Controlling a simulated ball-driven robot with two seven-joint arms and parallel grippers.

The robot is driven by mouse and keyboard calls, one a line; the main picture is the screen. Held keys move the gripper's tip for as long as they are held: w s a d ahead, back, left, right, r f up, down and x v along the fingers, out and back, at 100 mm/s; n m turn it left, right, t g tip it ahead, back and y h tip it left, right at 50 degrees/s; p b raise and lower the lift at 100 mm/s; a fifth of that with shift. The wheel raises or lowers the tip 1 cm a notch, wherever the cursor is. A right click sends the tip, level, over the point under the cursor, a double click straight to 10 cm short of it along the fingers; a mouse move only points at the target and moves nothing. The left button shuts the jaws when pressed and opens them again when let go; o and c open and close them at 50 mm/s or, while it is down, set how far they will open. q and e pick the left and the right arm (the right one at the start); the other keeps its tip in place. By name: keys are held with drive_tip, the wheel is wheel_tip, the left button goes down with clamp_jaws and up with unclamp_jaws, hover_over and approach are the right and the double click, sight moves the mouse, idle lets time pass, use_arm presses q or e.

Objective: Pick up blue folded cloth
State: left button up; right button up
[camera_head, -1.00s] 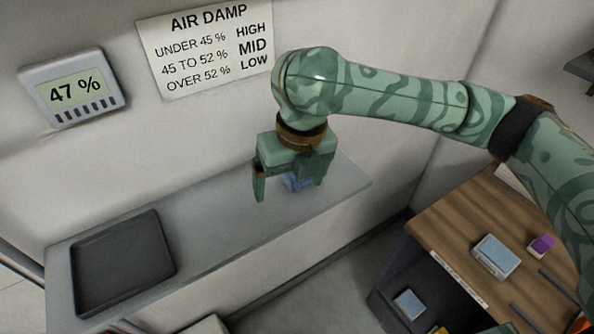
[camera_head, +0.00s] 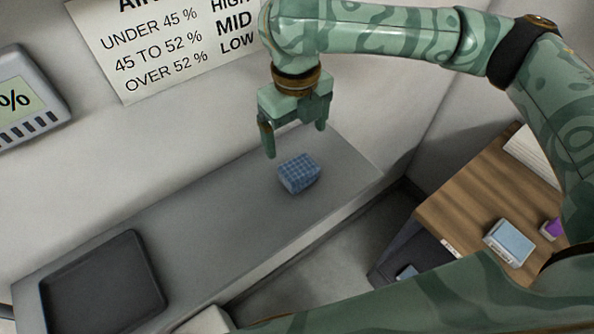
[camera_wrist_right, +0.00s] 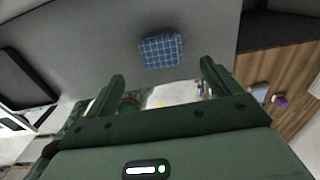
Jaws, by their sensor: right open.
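The blue folded cloth (camera_head: 299,173), a small block with a pale grid pattern, lies on the grey shelf (camera_head: 215,215) in the head view. My right gripper (camera_head: 295,140) is open and empty, above and behind the cloth, apart from it. In the right wrist view the cloth (camera_wrist_right: 162,52) shows in full beyond the fingertips of the right gripper (camera_wrist_right: 162,72), between their lines. My left gripper is not in view.
A dark tray (camera_head: 158,280) sits at the shelf's left end. A wall sign (camera_head: 165,45) and a meter (camera_head: 30,100) hang behind. A wooden desk (camera_head: 465,205) at right holds a pale blue box (camera_head: 509,242) and a purple item (camera_head: 551,229). The shelf between tray and cloth is clear.

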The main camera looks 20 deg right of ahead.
sight(298, 166)
wheel_tip(298, 166, down, 4)
drive_tip(key=shift+w+r+b, duration=0.1)
drive_tip(key=shift+b, duration=0.2)
drive_tip(key=shift+f, duration=0.6)
drive_tip(key=f, duration=0.1)
drive_tip(key=f+b, duration=0.1)
drive_tip(key=f, duration=0.1)
drive_tip(key=s+f, duration=0.1)
drive_tip(key=f, duration=0.1)
drive_tip(key=shift+d, duration=0.15)
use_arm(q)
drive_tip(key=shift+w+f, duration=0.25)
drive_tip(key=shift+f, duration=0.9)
use_arm(e)
drive_tip(key=shift+r, duration=0.1)
drive_tip(key=c, duration=1.1)
